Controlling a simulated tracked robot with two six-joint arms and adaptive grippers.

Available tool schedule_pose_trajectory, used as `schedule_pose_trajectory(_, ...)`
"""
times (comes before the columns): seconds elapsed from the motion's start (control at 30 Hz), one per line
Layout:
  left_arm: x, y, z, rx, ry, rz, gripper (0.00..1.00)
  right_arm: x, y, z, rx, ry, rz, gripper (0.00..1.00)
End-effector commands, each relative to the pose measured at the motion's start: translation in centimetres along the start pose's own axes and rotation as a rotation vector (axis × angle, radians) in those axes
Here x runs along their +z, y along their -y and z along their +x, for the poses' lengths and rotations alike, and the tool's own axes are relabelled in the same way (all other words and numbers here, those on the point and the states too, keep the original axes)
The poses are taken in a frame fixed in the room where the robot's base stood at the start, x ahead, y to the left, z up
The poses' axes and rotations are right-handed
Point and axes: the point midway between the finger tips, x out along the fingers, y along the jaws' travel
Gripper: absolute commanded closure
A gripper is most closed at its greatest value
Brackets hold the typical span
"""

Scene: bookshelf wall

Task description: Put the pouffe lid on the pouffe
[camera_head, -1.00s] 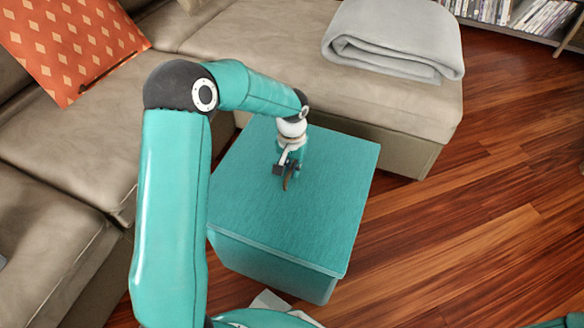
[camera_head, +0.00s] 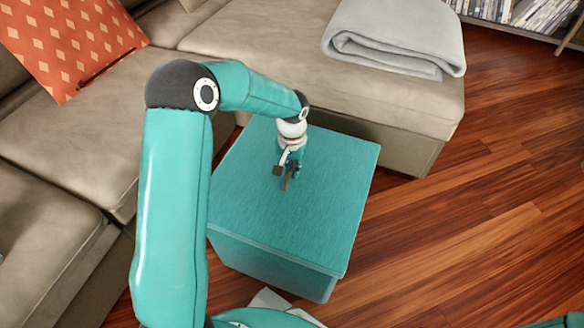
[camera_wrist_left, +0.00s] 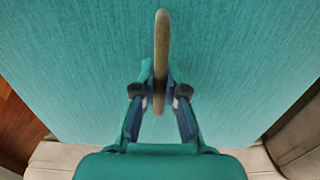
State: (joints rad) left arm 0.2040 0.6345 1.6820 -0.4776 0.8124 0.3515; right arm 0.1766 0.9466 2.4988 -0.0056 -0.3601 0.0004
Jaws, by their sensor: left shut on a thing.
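The teal pouffe lid (camera_head: 310,215) is a square fabric top and lies on the teal pouffe (camera_head: 270,272) in the head view. The lid's edges look in line with the box below, and I see no clear gap on the near side. My left gripper (camera_head: 288,181) is over the middle of the lid, shut on its tan handle. In the left wrist view both fingers of the gripper (camera_wrist_left: 160,90) press on the handle (camera_wrist_left: 162,45), with the lid's surface (camera_wrist_left: 240,60) around it. The far side of the pouffe is hidden. My right gripper is not in view.
A beige sofa (camera_head: 60,215) wraps the left and back, close to the pouffe. A folded grey blanket (camera_head: 395,40) lies on it, and an orange patterned cushion (camera_head: 65,40) leans at the left. Wooden floor (camera_head: 480,210) is clear on the right. A bookshelf (camera_head: 520,15) stands at the back right.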

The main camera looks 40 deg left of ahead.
Motion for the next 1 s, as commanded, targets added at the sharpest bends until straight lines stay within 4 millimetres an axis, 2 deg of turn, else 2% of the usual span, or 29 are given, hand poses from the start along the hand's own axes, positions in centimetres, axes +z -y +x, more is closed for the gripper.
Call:
schedule_pose_trajectory(0.33,-0.1,0.0,0.0,0.0,-0.004,0.0,1.0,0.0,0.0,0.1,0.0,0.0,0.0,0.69)
schedule_pose_trajectory(0.37,-0.1,0.0,0.0,0.0,-0.004,0.0,0.88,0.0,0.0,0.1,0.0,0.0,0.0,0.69)
schedule_pose_trajectory(0.4,-0.1,0.0,0.0,0.0,-0.004,0.0,0.81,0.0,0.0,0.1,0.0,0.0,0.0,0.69)
schedule_pose_trajectory(0.53,-0.1,0.0,0.1,0.0,-0.003,0.0,0.6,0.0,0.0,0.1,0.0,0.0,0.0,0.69)
schedule_pose_trajectory(0.83,0.1,0.0,0.2,0.0,0.003,0.001,0.6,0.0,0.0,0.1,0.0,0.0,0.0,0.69)
schedule_pose_trajectory(1.0,-0.1,0.0,-1.0,-0.001,-0.002,0.001,0.6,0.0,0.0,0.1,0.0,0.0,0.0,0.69)
